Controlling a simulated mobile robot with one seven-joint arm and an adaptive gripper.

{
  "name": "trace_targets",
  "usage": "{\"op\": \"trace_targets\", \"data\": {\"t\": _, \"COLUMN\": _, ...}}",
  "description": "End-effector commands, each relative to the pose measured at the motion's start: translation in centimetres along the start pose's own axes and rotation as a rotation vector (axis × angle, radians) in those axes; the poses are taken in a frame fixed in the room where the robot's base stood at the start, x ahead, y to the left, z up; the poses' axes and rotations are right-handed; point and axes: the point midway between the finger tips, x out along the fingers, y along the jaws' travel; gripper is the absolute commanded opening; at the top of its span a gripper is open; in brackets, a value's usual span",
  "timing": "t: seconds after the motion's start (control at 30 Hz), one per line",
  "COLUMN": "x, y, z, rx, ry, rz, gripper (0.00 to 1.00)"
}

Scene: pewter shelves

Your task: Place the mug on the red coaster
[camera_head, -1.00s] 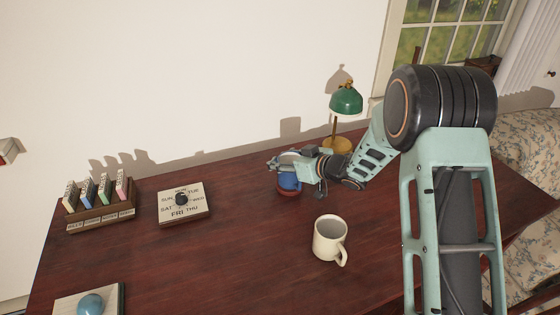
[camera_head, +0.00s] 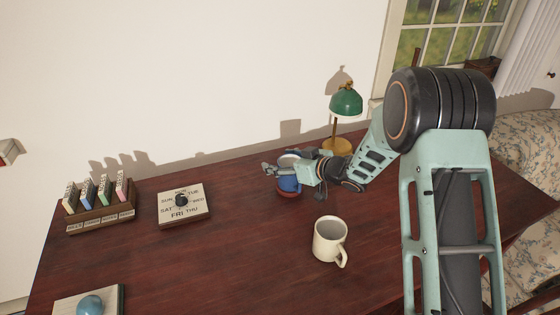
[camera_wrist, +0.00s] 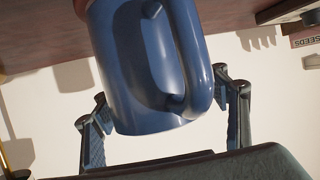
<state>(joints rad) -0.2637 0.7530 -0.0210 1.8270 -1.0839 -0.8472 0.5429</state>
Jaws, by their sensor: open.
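A blue mug (camera_head: 289,184) stands upright on a round red coaster (camera_head: 287,194) near the back of the desk, left of the lamp. My gripper (camera_head: 278,168) is at the mug, near its upper part, and hides some of it in the head view. In the wrist view, which is upside down, the blue mug (camera_wrist: 140,70) with its handle fills the middle. The fingers of my gripper (camera_wrist: 160,98) are spread open, one on each side of the mug. Contact with the fingers cannot be told.
A cream mug (camera_head: 329,240) stands nearer on the desk (camera_head: 240,255). A green lamp (camera_head: 346,102) stands behind my forearm. A day dial (camera_head: 183,203), a seed packet holder (camera_head: 100,217) and a blue ball on a board (camera_head: 90,304) are to the left. The middle desk is clear.

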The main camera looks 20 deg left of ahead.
Motion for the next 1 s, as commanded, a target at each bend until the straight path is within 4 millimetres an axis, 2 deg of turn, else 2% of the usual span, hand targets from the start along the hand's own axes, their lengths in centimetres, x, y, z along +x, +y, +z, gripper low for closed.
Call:
{"op": "trace_targets", "data": {"t": 0.17, "x": -2.5, "y": 0.1, "z": -0.2, "rx": 0.001, "ry": -0.001, "rz": 0.003, "gripper": 0.66}}
{"op": "trace_targets", "data": {"t": 0.4, "x": -7.8, "y": 0.1, "z": -0.3, "rx": 0.001, "ry": 0.001, "rz": 0.003, "gripper": 0.66}}
{"op": "trace_targets", "data": {"t": 0.6, "x": -10.9, "y": 0.1, "z": -0.2, "rx": 0.001, "ry": 0.001, "rz": 0.002, "gripper": 0.66}}
{"op": "trace_targets", "data": {"t": 0.73, "x": -11.9, "y": 0.0, "z": -0.1, "rx": 0.0, "ry": 0.0, "rz": 0.0, "gripper": 0.66}}
{"op": "trace_targets", "data": {"t": 1.0, "x": -12.1, "y": 0.0, "z": -0.1, "rx": 0.0, "ry": 0.0, "rz": -0.001, "gripper": 0.66}}
